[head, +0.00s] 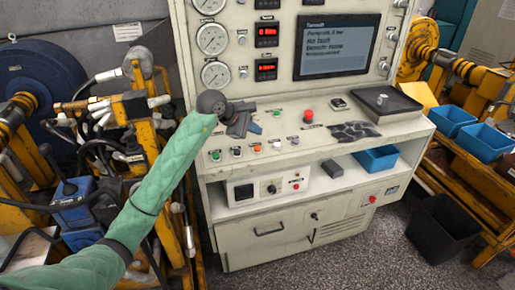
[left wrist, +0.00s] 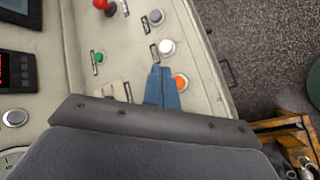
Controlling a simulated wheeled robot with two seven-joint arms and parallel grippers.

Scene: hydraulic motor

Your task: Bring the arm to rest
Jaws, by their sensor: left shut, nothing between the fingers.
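My left arm, in a green sleeve, reaches in from the lower left of the head view to the control console. My left gripper (head: 254,127) is over the left part of the console's sloped panel (head: 330,148). In the left wrist view its blue fingers (left wrist: 163,84) are together with nothing between them. They lie in front of an orange button (left wrist: 180,82), close to a white button (left wrist: 167,47). I cannot tell whether the fingertips touch the panel. My right gripper is not in view.
A red mushroom button (head: 308,116) and a dark cloth (head: 355,131) are to the gripper's right. A screen (head: 337,46) and gauges (head: 215,73) stand behind. Yellow machinery (head: 130,125) crowds the left. A blue bin (head: 376,158) sits on the lower shelf.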

